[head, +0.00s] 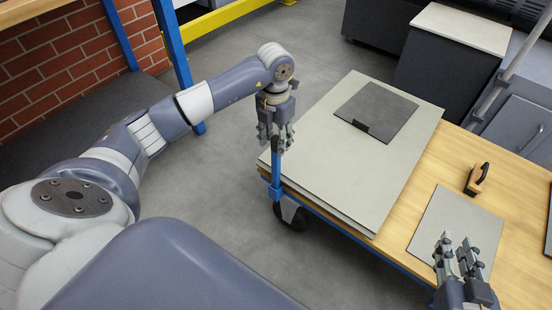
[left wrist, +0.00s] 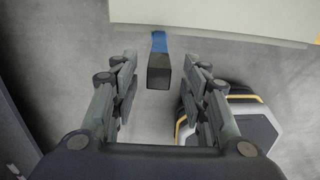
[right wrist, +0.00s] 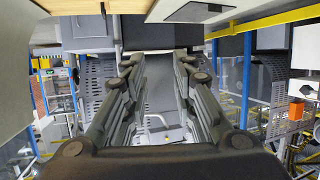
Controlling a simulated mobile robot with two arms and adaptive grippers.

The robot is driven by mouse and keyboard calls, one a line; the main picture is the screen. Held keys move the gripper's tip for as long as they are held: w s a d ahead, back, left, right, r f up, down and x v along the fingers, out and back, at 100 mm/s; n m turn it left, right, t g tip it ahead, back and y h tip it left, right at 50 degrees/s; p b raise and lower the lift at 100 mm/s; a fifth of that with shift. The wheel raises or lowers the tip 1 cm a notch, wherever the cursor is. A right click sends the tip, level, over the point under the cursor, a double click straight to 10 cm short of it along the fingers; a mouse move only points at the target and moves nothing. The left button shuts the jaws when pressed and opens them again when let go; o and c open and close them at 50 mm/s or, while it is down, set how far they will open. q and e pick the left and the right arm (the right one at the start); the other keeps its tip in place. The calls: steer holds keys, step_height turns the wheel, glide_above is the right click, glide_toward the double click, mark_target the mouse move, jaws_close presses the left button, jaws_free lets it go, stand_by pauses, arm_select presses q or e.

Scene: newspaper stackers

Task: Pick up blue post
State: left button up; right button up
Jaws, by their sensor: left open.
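The blue post (head: 276,172) stands upright at the near left corner of the wooden table. In the left wrist view the blue post (left wrist: 159,43) shows a dark end cap (left wrist: 158,72) between the finger lines. My left gripper (head: 277,144) is open just above the post's upper end, pointing down; its fingers (left wrist: 160,80) lie on either side of the cap with gaps. The fingers partly hide the post's top in the head view. My right gripper (head: 457,246) is open and empty over the table's near edge; its open fingers also show in the right wrist view (right wrist: 155,65).
Large pale sheets (head: 335,190) are stacked on the wooden table (head: 408,195), with a dark square plate (head: 385,108) on top. A wood-handled tool (head: 477,179) and another pale sheet (head: 440,215) lie to the right. A black caster (head: 293,217) is below the corner.

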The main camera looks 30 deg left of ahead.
mark_target(276, 151)
arm_select(q)
steer(key=f, duration=0.1)
steer(key=f+b, duration=0.1)
steer(key=f, duration=0.1)
steer(key=f+b, duration=0.1)
steer(key=f, duration=0.1)
steer(key=shift+w+a, duration=0.1)
steer(key=shift+w, duration=0.2)
steer(key=shift+f, duration=0.1)
arm_select(e)
step_height(276, 151, up, 9)
steer(key=w+a+t+y, duration=0.1)
steer(key=t, duration=0.4)
steer(key=shift+w+a+y, duration=0.4)
steer(key=shift+r, duration=0.1)
arm_select(q)
jaws_close()
